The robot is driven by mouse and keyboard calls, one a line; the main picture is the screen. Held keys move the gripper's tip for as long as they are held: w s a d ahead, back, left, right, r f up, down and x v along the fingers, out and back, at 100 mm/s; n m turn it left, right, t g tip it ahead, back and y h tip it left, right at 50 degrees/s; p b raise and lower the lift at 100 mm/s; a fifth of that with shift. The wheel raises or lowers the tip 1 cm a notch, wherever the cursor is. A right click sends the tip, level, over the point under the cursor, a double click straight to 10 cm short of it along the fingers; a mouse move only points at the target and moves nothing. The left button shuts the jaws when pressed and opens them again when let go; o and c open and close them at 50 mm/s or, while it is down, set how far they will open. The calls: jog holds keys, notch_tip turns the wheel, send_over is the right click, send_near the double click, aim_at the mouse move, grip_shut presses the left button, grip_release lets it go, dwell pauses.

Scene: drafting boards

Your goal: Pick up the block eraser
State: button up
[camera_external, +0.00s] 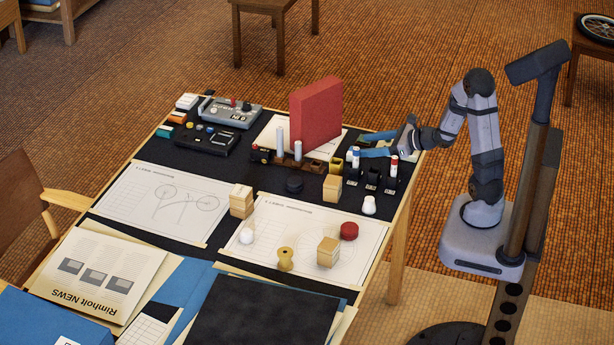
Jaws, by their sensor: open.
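I cannot tell for certain which thing is the block eraser.
A tall red block (316,112) stands left of my gripper, beside a brown rack (299,163) with upright white cylinders. Wooden blocks (332,188), a red round piece (349,231) and a wooden spool (285,258) stand nearer. A grey device (230,113) sits at the back.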

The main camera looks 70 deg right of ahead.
aim_at(350, 150)
jog(key=shift+f, duration=0.25)
jog(key=shift+f+x, duration=0.2)
jog(key=shift+x, duration=1.6)
jog(key=shift+f+x, duration=0.15)
jog(key=shift+x, duration=1.6)
jog(key=shift+s, duration=0.15)
jog(key=shift+c, duration=0.6)
jog(key=c, duration=1)
